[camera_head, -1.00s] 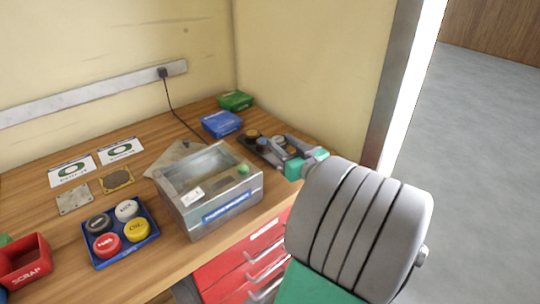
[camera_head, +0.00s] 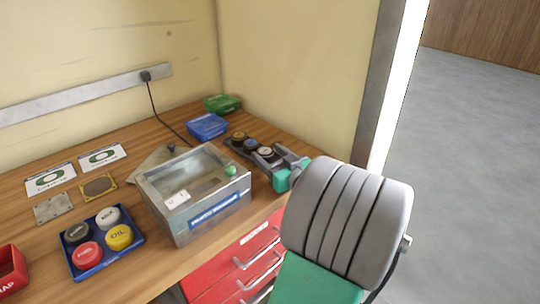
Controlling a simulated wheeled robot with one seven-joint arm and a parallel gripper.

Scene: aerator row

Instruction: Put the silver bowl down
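I cannot make out a silver bowl in this view.
A clear-lidded metal box (camera_head: 210,222) stands left of the tray. Blue (camera_head: 208,126) and green (camera_head: 222,103) boxes lie behind. A blue tray of coloured caps (camera_head: 135,241) and a red bin (camera_head: 10,272) are at left. Red drawers (camera_head: 215,284) are below the bench.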

